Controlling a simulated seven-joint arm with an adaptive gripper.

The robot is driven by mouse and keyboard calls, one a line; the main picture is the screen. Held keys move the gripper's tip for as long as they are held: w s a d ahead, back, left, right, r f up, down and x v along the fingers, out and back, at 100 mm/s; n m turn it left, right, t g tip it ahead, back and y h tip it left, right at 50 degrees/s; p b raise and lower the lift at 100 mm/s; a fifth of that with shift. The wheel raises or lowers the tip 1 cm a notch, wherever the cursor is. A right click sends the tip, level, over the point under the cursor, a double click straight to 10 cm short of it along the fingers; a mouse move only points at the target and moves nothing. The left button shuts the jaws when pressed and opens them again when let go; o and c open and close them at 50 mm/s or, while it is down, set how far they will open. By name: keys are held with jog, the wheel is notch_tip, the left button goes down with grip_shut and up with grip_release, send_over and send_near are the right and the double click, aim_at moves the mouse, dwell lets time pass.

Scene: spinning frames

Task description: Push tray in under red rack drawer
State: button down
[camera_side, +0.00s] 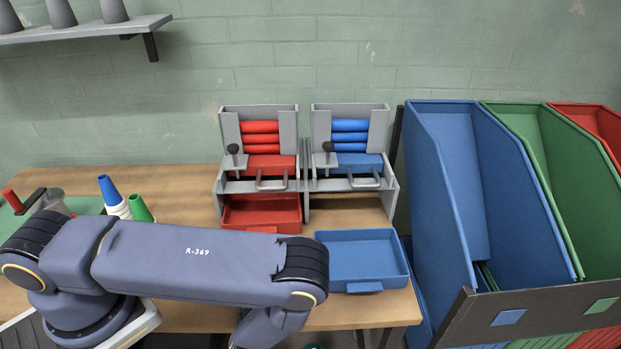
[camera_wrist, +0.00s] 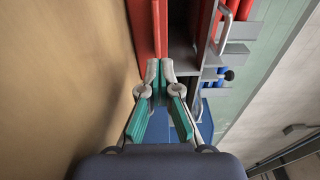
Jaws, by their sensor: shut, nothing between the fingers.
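The red rack (camera_side: 226,127) stands at the back of the table, with red rolls and a red drawer (camera_side: 270,163) with a grey handle. The red tray (camera_side: 262,213) lies under that drawer, its front part showing at the rack's opening. The arm partly covers the area in front of it. In the wrist view, a long red wall (camera_wrist: 146,28), apparently the tray's, runs up to my gripper (camera_wrist: 159,68). My gripper is shut and empty, its fingertips close to the red wall; I cannot tell if they touch. The gripper is hidden in the side view.
A blue rack (camera_side: 321,125) stands right beside the red one, with a blue tray (camera_side: 361,256) pulled out before it. Tall blue, green and red bins (camera_side: 505,190) stand at right. Coloured cones (camera_side: 110,192) stand on the table (camera_side: 180,185) at left.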

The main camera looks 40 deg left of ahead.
jog(key=shift+x, duration=1.9)
jog(key=shift+x, duration=1.95)
jog(key=shift+d, duration=0.1)
